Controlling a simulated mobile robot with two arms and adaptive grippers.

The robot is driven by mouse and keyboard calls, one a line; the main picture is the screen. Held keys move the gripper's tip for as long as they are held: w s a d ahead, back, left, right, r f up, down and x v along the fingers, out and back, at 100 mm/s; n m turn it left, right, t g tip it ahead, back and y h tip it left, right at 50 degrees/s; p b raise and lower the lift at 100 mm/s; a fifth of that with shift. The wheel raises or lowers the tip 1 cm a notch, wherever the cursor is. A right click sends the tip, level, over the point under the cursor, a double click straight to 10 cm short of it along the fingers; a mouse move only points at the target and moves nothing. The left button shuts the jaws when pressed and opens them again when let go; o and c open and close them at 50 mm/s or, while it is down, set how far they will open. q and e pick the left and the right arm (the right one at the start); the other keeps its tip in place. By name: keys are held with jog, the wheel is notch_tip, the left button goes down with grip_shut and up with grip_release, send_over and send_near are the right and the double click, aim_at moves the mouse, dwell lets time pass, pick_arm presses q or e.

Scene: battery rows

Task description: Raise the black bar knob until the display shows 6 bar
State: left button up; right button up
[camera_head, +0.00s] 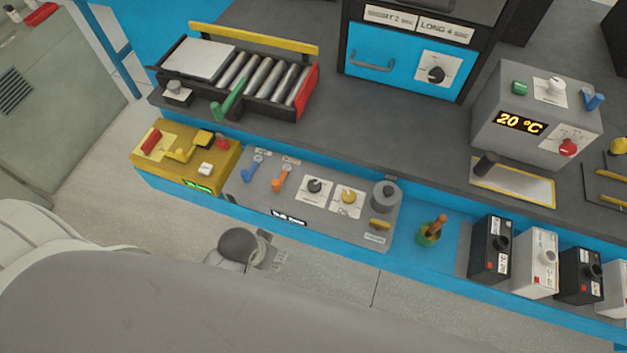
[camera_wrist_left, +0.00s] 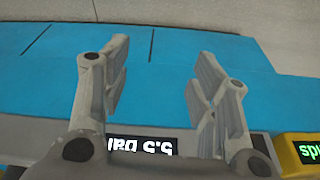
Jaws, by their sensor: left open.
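The black bar knob (camera_head: 315,188) sits on a white plate on the grey control panel (camera_head: 255,205), left of a yellow knob (camera_head: 348,197). The display (camera_head: 289,217) is on the panel's front edge; in the left wrist view the display (camera_wrist_left: 142,146) appears upside down and seems to read 5.5 bar. My left gripper (camera_head: 268,254) is in front of the panel, apart from the knob. In the left wrist view my left gripper (camera_wrist_left: 163,80) has its fingers wide apart with nothing between them. The knob cannot be made out in that view. My right gripper is not in view.
A yellow box (camera_head: 185,160) with switches stands left of the panel. Blue and orange levers (camera_head: 280,178) rise left of the knob, and a grey cylinder (camera_head: 385,194) stands at right. A roller unit (camera_head: 240,75) is behind. Several batteries (camera_head: 490,248) stand at right.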

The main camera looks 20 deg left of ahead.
pick_arm(q)
jog(key=w+d+r+h, duration=0.1)
jog(key=w+d+r, duration=0.3)
jog(key=r, duration=0.1)
jog(key=w+d+r+h, duration=0.1)
jog(key=w+d+r, duration=0.3)
jog(key=d+r, duration=0.1)
jog(key=w+d+r+g+h, duration=0.1)
jog(key=w+d+r, duration=0.3)
jog(key=d, duration=0.1)
jog(key=shift+w+r, duration=0.3)
jog(key=shift+r, duration=0.1)
jog(key=w+a+r+n+g+y, duration=0.1)
jog(key=w+a+r+n+y, duration=0.1)
jog(key=w+r, duration=0.1)
notch_tip(320, 180, up, 2)
jog(key=r+n+g+y, duration=0.1)
jog(key=n, duration=0.2)
send_over(314, 185)
notch_tip(314, 185, down, 11)
jog(key=shift+f+p, duration=0.1)
jog(key=shift+p, duration=0.25)
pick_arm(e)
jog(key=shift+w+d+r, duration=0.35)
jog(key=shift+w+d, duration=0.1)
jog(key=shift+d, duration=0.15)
pick_arm(q)
jog(key=shift+c, duration=0.4)
jog(key=c, duration=1)
